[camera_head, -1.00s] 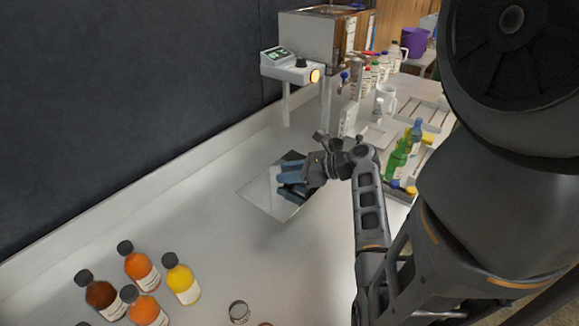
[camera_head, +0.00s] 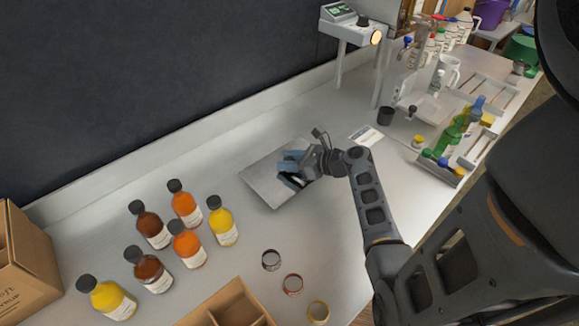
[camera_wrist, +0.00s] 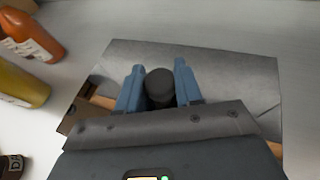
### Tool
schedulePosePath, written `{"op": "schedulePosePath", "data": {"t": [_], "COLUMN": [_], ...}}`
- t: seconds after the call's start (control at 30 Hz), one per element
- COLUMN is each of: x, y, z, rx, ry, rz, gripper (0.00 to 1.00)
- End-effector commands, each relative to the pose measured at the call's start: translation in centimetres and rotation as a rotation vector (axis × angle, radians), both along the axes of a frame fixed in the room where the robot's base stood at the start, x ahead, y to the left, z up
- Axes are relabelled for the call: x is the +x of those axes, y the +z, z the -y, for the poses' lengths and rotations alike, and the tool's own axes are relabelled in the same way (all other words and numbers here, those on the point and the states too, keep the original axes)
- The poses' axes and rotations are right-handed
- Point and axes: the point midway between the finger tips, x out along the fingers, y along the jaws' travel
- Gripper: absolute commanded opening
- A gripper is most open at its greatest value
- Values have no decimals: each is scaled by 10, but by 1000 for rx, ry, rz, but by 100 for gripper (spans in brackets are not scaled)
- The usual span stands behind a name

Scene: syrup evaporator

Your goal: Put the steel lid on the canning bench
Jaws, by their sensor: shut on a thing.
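The steel lid is a flat grey square plate with a round black knob. In the head view the lid (camera_head: 268,186) is over the pale canning bench (camera_head: 150,200), near the bottles; I cannot tell whether it touches the bench top. My gripper (camera_head: 292,168) is above the lid and hides part of it. In the wrist view my gripper (camera_wrist: 160,88) has its blue fingers on either side of the knob (camera_wrist: 159,86), shut on it, with the lid (camera_wrist: 225,68) spread flat behind and around them.
Several orange, brown and yellow bottles (camera_head: 186,245) stand left of the lid. Loose rings (camera_head: 292,283) and an open cardboard box (camera_head: 230,300) lie in front. A cardboard carton (camera_head: 25,262) is at far left. A tray with green bottles (camera_head: 450,138) is at right. Bare bench surrounds the lid.

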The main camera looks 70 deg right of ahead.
Motion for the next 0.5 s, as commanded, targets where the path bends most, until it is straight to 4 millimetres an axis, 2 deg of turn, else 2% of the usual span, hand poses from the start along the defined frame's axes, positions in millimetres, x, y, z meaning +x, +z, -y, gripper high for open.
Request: {"op": "schedulePosePath", "data": {"t": [0.1, 0.2, 0.5], "x": [0, 0, 0], "y": [-17, -24, -26], "z": [1, 1, 0], "rx": [2, -1, -1], "ry": [-1, -1, 0], "rz": [0, 1, 1], "gripper": [0, 0, 0]}}
